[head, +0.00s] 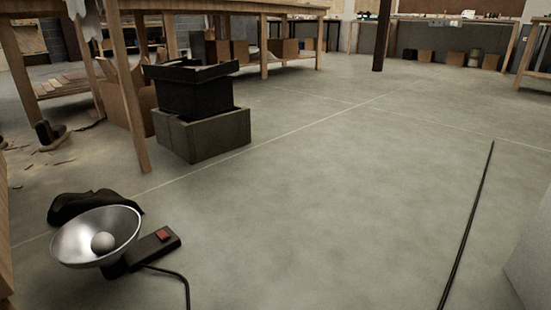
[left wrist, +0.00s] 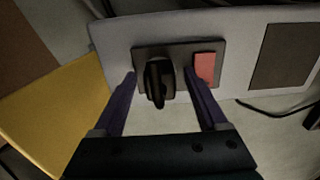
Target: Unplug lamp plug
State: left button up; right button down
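In the left wrist view, a black plug (left wrist: 158,84) sits in a dark socket plate (left wrist: 180,54) with a red switch (left wrist: 205,67) to its right. The plate is on a pale grey panel (left wrist: 115,42). My left gripper (left wrist: 161,76) is open, its two purple fingers on either side of the plug with a gap to it. In the head view, a lamp with a silver bowl (head: 75,239) and round bulb rests on the floor at lower left. Beside it is a black block with a red switch (head: 163,236). My right gripper is in neither view.
A black cord (head: 178,277) leaves the block. A long dark strip (head: 466,226) lies on the floor at right. Dark bins (head: 203,133) stand near wooden benches. The middle floor is clear. A yellow surface (left wrist: 58,118) and a dark cable (left wrist: 275,112) flank my left gripper.

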pick_arm(q)
grip_shut()
dwell(0.4)
jog(key=shift+r, duration=0.15)
jog(key=shift+r+p, duration=2.9)
jog(key=shift+p, duration=0.4)
